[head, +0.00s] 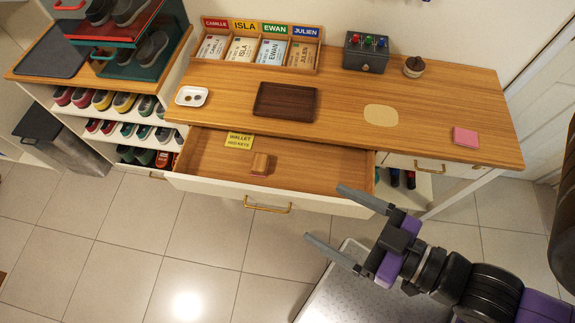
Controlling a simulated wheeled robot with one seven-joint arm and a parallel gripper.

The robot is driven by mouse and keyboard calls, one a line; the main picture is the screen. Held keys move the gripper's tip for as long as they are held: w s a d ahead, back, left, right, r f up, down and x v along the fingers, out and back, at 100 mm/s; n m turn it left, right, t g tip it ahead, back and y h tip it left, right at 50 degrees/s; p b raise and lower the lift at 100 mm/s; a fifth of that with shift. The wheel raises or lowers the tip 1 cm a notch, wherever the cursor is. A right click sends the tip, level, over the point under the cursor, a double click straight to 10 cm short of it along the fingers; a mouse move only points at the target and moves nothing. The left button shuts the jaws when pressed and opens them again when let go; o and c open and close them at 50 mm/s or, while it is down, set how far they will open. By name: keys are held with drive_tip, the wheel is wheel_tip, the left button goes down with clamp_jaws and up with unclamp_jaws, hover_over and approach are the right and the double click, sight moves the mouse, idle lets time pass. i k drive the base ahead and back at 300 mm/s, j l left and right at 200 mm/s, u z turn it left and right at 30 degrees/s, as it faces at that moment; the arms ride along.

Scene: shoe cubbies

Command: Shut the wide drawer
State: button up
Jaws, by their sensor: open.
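The wide drawer (205,172) is pulled out from under the wooden-topped console. It has a white front with a brass handle (267,206). Inside it are a small wooden block-like item (260,164) and a yellow label (239,140) reading "WALLET" with a second line. My gripper (322,215) is open and empty.
The console top (220,115) holds a dark tray (285,101), a name-card organizer (257,52), a button box (366,52) and a pink note pad (466,137). A narrower drawer (432,165) at right is shut. Shoe cubbies (70,120) stand left. Tiled floor (125,230) before the drawer is clear.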

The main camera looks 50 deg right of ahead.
sight(303, 175)
drive_tip(key=k+z, duration=0.15)
drive_tip(key=k, duration=0.2)
drive_tip(key=k+j+u, duration=0.15)
drive_tip(key=j+u, duration=0.3)
drive_tip(key=k+j+u, duration=0.15)
drive_tip(key=j+u, duration=0.15)
drive_tip(key=u, duration=0.15)
